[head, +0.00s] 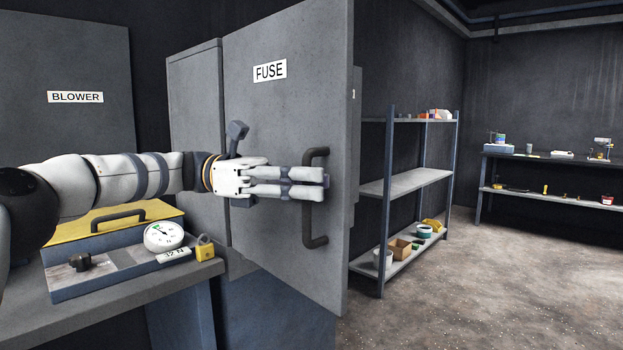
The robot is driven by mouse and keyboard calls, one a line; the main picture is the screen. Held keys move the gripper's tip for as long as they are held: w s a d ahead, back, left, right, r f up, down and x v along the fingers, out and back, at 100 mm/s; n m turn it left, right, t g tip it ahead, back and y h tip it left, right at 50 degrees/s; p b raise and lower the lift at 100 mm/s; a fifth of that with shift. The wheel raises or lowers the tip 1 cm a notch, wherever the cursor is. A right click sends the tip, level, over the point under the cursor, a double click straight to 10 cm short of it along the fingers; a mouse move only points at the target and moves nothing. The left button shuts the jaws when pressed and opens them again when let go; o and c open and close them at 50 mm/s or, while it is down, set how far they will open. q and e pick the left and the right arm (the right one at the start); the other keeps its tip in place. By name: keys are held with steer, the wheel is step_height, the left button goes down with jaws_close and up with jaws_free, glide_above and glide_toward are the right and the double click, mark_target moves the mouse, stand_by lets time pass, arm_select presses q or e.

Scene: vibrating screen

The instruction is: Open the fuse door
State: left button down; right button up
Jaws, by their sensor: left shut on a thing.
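The fuse door (270,120) is a tall grey panel with a white FUSE label (269,71), in the middle of the head view. A dark bar handle (315,228) stands upright near its right edge. My left gripper (318,181) reaches in from the left across the door front and is shut on the handle at its upper part. Its fingers hide that part of the bar. The door's right edge shows its thickness; I cannot tell how far it stands from its frame. My right gripper is out of view.
A grey bench (130,307) at lower left bears a yellow-lidded box (105,228), a dial gauge (164,236) and a yellow padlock (205,247). A blower panel (75,140) is behind. Shelving (408,184) stands right of the door. The floor (475,285) at right is clear.

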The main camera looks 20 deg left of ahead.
arm_select(q)
steer(key=shift+s+a+f, duration=0.1)
steer(key=shift+s+a, duration=0.25)
steer(key=shift+s, duration=0.05)
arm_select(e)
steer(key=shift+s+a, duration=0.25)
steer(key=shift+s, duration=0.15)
arm_select(q)
steer(key=c, duration=1.7)
jaws_free()
steer(key=shift+o, duration=0.2)
steer(key=a, duration=0.7)
steer(key=shift+a, duration=0.25)
